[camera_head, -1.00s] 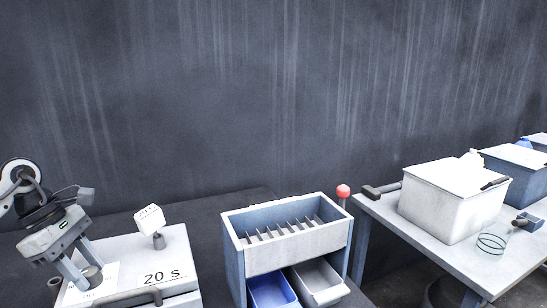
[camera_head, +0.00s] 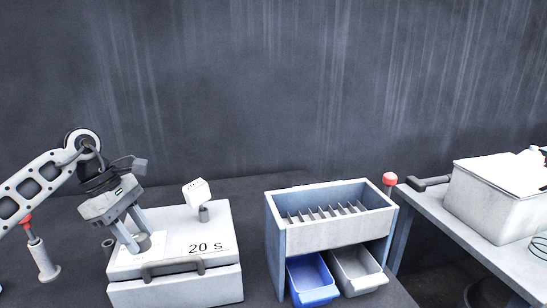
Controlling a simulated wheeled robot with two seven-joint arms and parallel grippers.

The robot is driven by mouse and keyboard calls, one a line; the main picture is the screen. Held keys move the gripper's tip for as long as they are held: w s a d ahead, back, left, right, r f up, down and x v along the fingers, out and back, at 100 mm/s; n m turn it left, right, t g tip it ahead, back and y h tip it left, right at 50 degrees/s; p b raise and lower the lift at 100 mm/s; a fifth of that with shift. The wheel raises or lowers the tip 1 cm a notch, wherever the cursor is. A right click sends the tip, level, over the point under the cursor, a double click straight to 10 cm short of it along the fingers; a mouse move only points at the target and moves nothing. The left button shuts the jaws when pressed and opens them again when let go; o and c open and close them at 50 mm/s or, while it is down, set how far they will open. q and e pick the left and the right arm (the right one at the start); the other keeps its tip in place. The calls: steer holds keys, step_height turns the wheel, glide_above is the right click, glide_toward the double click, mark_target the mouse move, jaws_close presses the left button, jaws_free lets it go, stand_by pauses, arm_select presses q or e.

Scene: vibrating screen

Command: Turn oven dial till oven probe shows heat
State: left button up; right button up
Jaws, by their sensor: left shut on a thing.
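A pale box (camera_head: 222,270) with a front handle and "20 S" printed on its top stands at the lower left; I take it for the oven. My left gripper (camera_head: 134,243) reaches down onto its top left and is shut on a small round grey dial (camera_head: 144,241). The fingers partly hide the dial, and its setting cannot be read. A white cube (camera_head: 197,192) with small dark writing sits tilted on a short grey post behind the dial; it may be the probe, and its writing is too small to read. My right gripper is out of view.
A grey slotted hopper (camera_head: 317,237) stands right of the box, with a blue bin (camera_head: 312,281) and a grey bin (camera_head: 357,270) beneath. A side table (camera_head: 463,235) holds a white crate (camera_head: 490,198).

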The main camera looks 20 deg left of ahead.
arm_select(q)
steer(key=shift+f, duration=0.1)
stand_by(0.7)
steer(key=o, duration=0.6)
steer(key=shift+c, duration=0.2)
step_height(320, 180, up, 5)
steer(key=p, duration=0.3)
steer(key=shift+f, duration=0.15)
steer(key=shift+r, duration=0.75)
steer(key=o, duration=0.3)
